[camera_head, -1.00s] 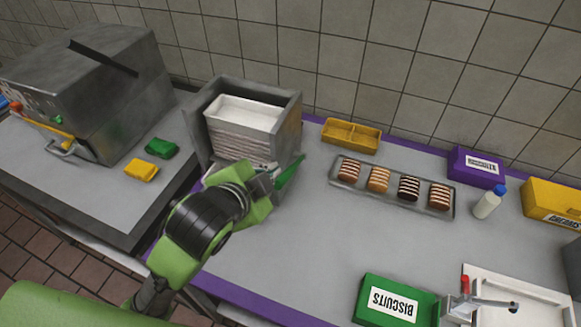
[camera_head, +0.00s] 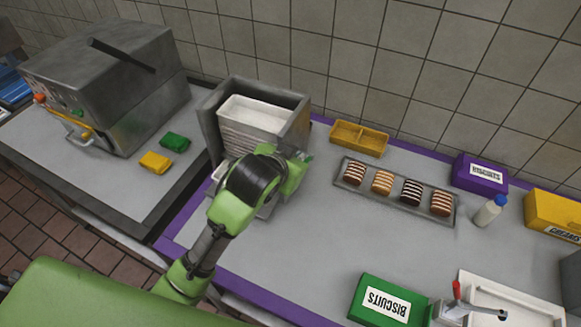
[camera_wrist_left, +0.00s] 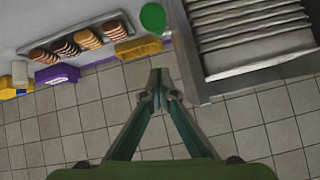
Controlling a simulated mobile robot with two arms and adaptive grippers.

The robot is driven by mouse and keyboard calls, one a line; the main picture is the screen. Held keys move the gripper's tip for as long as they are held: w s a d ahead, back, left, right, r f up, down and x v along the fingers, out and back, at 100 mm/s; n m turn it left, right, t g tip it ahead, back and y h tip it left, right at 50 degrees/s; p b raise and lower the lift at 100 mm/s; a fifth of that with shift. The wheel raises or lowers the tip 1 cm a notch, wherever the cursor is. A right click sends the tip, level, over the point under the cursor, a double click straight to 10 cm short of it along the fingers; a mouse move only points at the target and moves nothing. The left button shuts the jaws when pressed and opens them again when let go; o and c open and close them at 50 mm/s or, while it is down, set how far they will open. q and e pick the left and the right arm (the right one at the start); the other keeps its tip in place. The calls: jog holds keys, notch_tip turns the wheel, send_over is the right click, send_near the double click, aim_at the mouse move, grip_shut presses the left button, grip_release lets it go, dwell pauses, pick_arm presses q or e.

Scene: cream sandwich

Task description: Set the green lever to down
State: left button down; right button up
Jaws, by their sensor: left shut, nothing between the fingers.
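The grey box-shaped machine (camera_head: 301,125) with a white tray in its top stands near the wall. My left gripper (camera_head: 300,168) is at its front right side in the head view, with its fingertips largely hidden. The green lever on the machine's right side is almost covered by my gripper; a small green bit (camera_head: 309,156) shows beside it. In the left wrist view, a green round end (camera_wrist_left: 153,17), apparently the lever's, shows beside the machine's ribbed stack (camera_wrist_left: 245,30). My left fingers (camera_wrist_left: 160,78) are shut and empty, apart from the green end in that picture. My right gripper is not in view.
The middle of the counter is clear.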

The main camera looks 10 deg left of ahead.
pick_arm(q)
jog(key=shift+s+a+f+p, duration=0.3)
jog(key=shift+s+f, duration=0.15)
jog(key=shift+f, duration=0.4)
jog(key=shift+s+a+f+p, duration=0.15)
jog(key=shift+s+a+f, duration=0.25)
jog(key=shift+f, duration=0.4)
jog(key=shift+d, duration=0.1)
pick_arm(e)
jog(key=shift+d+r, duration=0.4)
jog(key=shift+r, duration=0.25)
pick_arm(q)
jog(key=shift+w+f, duration=0.1)
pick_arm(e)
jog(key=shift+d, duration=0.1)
pick_arm(q)
jog(key=shift+f, duration=0.1)
jog(key=s+f+t+b, duration=0.3)
jog(key=f+b, duration=0.3)
jog(key=b, duration=0.7)
jog(key=shift+a+f+t+h, duration=0.15)
jog(key=shift+a+t+h, duration=0.15)
jog(key=shift+t, duration=0.3)
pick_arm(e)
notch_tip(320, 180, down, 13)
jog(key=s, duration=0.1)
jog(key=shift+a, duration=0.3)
